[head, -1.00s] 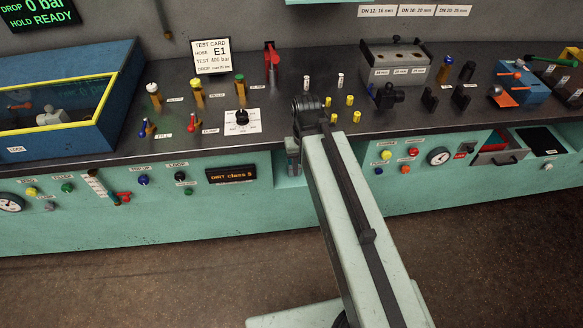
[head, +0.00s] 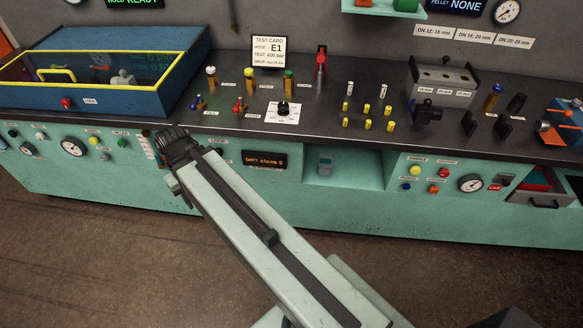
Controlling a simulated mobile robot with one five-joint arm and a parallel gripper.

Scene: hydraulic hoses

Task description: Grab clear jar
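My gripper (head: 182,192) is at the far end of my arm, left of the recess and in front of the teal bench face. It is well apart from the container. The fingers are small, dark and partly hidden by the arm's end, so I cannot tell their opening.
The dark bench top carries a blue case with a yellow-edged window (head: 95,68), a test card (head: 268,50), several yellow fittings (head: 366,108) and a grey block (head: 442,82). An open drawer (head: 540,190) juts out at the right. The brown floor in front is clear.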

